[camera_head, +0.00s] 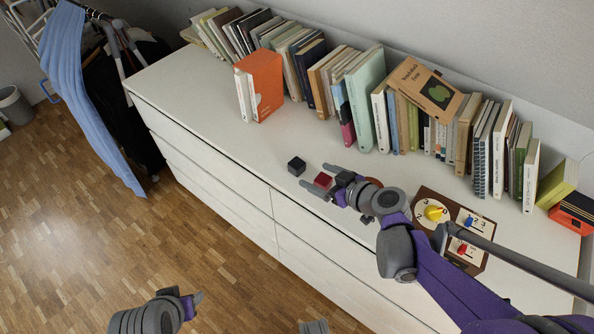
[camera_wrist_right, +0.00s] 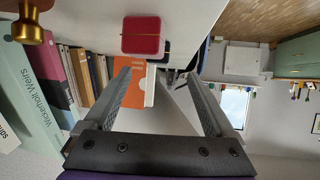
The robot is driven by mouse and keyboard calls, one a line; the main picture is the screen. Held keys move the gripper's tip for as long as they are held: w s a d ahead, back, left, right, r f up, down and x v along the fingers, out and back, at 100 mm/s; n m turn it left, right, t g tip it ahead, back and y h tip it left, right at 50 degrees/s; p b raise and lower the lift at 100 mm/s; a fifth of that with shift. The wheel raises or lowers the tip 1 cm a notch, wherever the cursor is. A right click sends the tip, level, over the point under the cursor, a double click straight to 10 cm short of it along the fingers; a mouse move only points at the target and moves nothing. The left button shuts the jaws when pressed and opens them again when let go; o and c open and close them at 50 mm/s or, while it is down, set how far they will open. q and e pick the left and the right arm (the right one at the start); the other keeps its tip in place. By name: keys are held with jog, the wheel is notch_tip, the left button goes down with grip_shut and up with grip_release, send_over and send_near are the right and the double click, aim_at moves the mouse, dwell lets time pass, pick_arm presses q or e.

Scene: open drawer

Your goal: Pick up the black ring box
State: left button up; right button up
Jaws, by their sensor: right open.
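A small black box (camera_head: 296,166) sits on the white dresser top near its front edge. It is just beyond my right gripper's fingertips in the head view. A dark red box (camera_head: 322,181) is closer, between or just under the open fingers of my right gripper (camera_head: 315,175). In the right wrist view the red box (camera_wrist_right: 141,35) is large, near the top, just past the fingertips (camera_wrist_right: 158,75); dark shapes behind it are hard to separate. The right gripper is open and holds nothing visible. My left gripper (camera_head: 190,303) is low at the left, over the floor; its jaw state is unclear.
The white dresser (camera_head: 190,95) carries a long row of books (camera_head: 365,95) along the wall and an orange book (camera_head: 261,84) standing forward. A brown board with dials and switches (camera_head: 435,213) lies right of my right wrist. The dresser's left part is clear.

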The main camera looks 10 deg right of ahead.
aim_at(299, 165)
jog(key=x, duration=0.4)
jog(key=shift+w+b, duration=0.2)
jog(key=shift+b, duration=0.1)
jog(key=shift+w+a, duration=0.35)
jog(key=b+x, duration=0.1)
jog(key=x, duration=0.3)
jog(key=shift+w, duration=0.45)
jog(key=shift+d, duration=0.1)
grip_shut()
